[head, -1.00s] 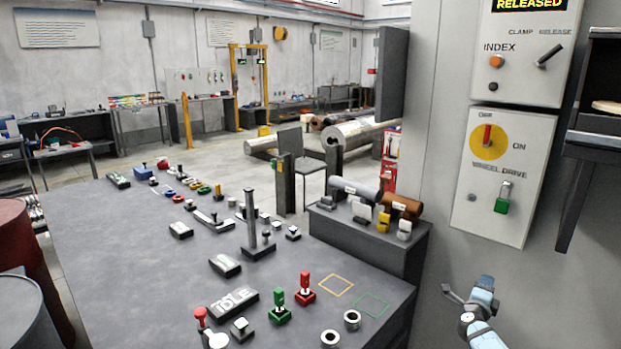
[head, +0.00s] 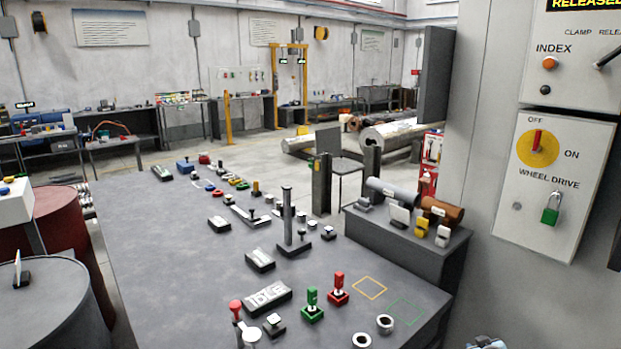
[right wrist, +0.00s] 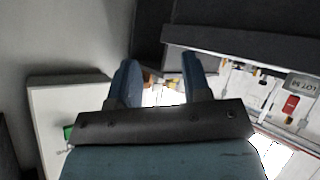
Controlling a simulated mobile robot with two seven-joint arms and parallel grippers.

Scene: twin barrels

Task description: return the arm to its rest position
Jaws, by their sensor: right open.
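My right gripper (right wrist: 163,80) shows in the right wrist view with its two blue fingers apart and nothing between them. In the head view only a small blue piece of my right arm (head: 487,343) shows at the bottom edge, right of the dark workbench (head: 170,290); its fingers are out of that view. My left gripper is not in view.
The wall panel with the wheel drive switch (head: 537,148) and green padlock (head: 551,207) stands at the right. The bench carries green (head: 312,306) and red (head: 338,290) handled pieces and several small parts. Two barrels (head: 45,300) stand at the left.

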